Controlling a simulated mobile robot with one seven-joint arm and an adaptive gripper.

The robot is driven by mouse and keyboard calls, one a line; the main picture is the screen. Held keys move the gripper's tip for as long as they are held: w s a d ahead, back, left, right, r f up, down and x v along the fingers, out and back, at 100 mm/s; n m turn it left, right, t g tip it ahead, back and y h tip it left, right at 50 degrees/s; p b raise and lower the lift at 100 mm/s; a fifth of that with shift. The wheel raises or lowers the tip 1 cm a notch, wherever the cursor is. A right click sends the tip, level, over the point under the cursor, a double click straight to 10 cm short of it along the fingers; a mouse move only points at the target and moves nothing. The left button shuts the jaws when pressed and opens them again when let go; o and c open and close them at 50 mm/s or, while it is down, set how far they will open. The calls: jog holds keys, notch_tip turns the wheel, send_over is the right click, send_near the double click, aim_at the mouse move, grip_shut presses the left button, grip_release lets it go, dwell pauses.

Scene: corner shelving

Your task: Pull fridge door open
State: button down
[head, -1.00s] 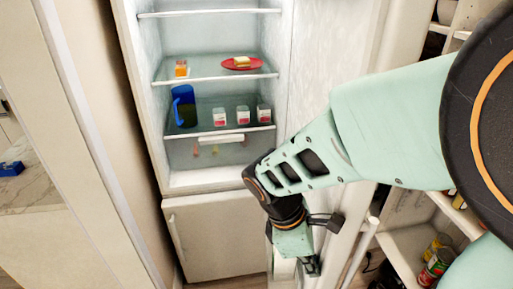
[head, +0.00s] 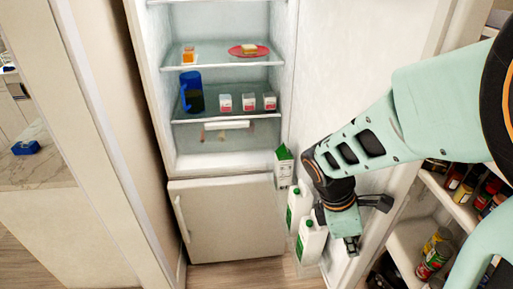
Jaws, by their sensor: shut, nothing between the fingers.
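The fridge (head: 172,140) stands open in the head view, its lit shelves facing me. The fridge door (head: 335,65) is swung out to the right, showing its white inner side. Bottles with green caps (head: 312,240) and a carton (head: 284,168) sit in the door's lower racks. My gripper (head: 352,246) points down in front of the door's inner side, beside the bottles. It is shut and empty. I cannot tell whether it touches the door. The door's outer handle is not clearly visible.
A lower freezer door (head: 235,220) with a handle is closed below the fridge. A blue jug (head: 191,92), small cups and a red plate (head: 249,50) stand on the shelves. Shelving with cans (head: 434,260) is at right. A wall edge stands close at left.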

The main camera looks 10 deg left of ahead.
aim_at(382, 241)
jog(key=w+d, duration=0.1)
jog(key=d, duration=0.1)
jog(key=w+d, duration=0.1)
jog(key=d, duration=0.4)
jog(key=shift+w+d, duration=0.1)
jog(key=shift+w, duration=0.3)
jog(key=shift+w+d+p, duration=0.15)
jog(key=shift+w+d, duration=0.1)
jog(key=shift+d, duration=0.2)
jog(key=shift+w+d+p, duration=0.15)
jog(key=shift+w+d, duration=0.05)
jog(key=shift+d, duration=0.25)
